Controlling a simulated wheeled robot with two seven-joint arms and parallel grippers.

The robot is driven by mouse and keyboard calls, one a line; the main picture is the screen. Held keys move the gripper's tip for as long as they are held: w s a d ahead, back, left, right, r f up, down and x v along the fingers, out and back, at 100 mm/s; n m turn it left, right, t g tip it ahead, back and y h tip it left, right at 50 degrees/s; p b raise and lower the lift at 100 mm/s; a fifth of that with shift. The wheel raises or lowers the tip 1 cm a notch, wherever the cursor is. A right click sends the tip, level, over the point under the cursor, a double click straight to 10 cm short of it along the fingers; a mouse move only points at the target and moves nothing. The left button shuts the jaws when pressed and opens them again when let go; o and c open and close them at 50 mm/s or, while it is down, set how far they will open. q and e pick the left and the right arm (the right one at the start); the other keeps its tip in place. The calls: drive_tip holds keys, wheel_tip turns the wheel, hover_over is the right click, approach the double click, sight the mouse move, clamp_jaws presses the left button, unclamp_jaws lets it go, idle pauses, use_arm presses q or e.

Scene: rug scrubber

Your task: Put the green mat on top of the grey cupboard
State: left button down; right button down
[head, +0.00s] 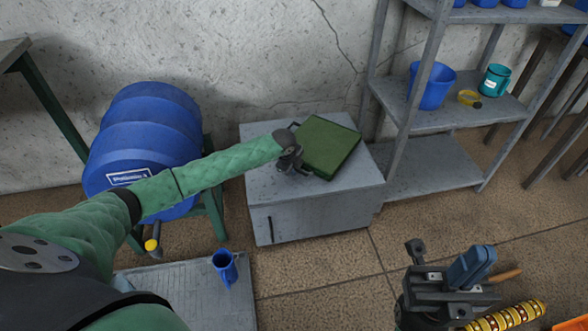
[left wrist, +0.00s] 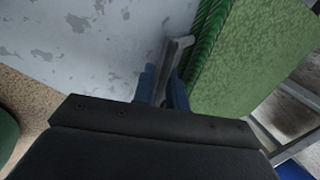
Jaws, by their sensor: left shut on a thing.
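The green mat (head: 330,145) is a thick, flat dark-green square. It is over the top of the grey cupboard (head: 262,180), towards the back right; I cannot tell whether it fully rests there. My left gripper (head: 293,158) reaches over the cupboard and is shut on the mat's left side. In the left wrist view the mat (left wrist: 250,60) fills the upper right, beside the fingers (left wrist: 172,75), over the scuffed grey top (left wrist: 90,40). My right gripper (head: 450,275) is at the lower right, well away from the cupboard; its jaw state is unclear.
A grey shelf rack (head: 430,170) with a blue bucket (head: 432,86) and a teal mug (head: 495,80) is at right. A blue mug (head: 225,268) sits on a grey tray (head: 185,290) in front.

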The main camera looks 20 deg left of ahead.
use_arm(q)
drive_tip(key=c, duration=1.4)
unclamp_jaws()
drive_tip(key=shift+r, duration=0.1)
